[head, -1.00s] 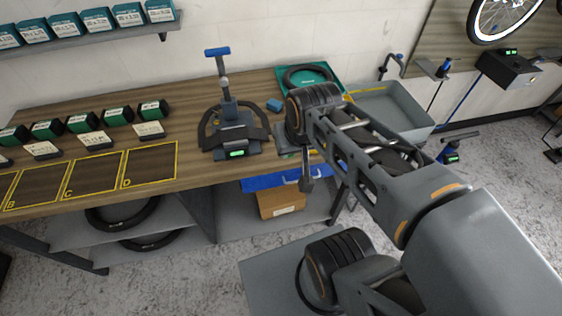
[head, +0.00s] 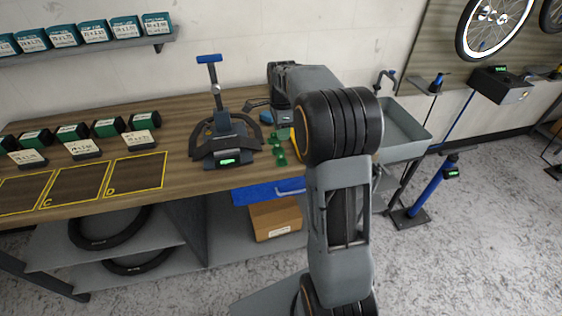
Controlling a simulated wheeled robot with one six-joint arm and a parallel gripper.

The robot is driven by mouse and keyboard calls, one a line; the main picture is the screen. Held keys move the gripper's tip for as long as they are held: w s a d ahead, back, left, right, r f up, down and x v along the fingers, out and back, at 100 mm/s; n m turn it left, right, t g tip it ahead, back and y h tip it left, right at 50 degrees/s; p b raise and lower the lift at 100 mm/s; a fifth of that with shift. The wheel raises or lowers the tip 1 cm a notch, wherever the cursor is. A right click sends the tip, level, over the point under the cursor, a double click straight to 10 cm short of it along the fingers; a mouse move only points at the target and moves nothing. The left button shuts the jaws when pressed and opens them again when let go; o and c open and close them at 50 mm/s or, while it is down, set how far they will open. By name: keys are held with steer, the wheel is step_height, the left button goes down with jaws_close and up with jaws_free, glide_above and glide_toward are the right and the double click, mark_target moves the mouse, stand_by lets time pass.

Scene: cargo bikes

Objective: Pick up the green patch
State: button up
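Small flat green pieces, likely the green patches (head: 279,158), lie on the bench to the right of the black clamp stand, beside my arm. My arm covers the bench just right of them, so part of that area is hidden. My arm reaches over the back of the bench, and its end, my gripper (head: 258,104), shows only as a small dark shape near the blue block. Its fingers are too small and covered to read, and I see nothing clearly held. It is behind the green pieces, apart from them.
The clamp stand (head: 226,140) with a blue handle stands left of the green pieces. A small blue block (head: 266,117) lies behind them. Green-and-black boxes (head: 108,128) and marked squares (head: 137,173) fill the left bench. A grey basin (head: 405,135) is right of my arm.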

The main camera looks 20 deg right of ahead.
glide_above(282, 160)
step_height(282, 160, down, 6)
steer(key=shift+w+r, duration=0.1)
steer(key=shift+r, duration=0.05)
steer(key=shift+w+f+p, duration=0.15)
steer(key=shift+f+p, duration=0.05)
steer(key=shift+f, duration=1.05)
steer(key=shift+w+f+p, duration=0.1)
steer(key=shift+f+p, duration=0.1)
steer(key=shift+f, duration=1.05)
steer(key=shift+c, duration=0.2)
jaws_close()
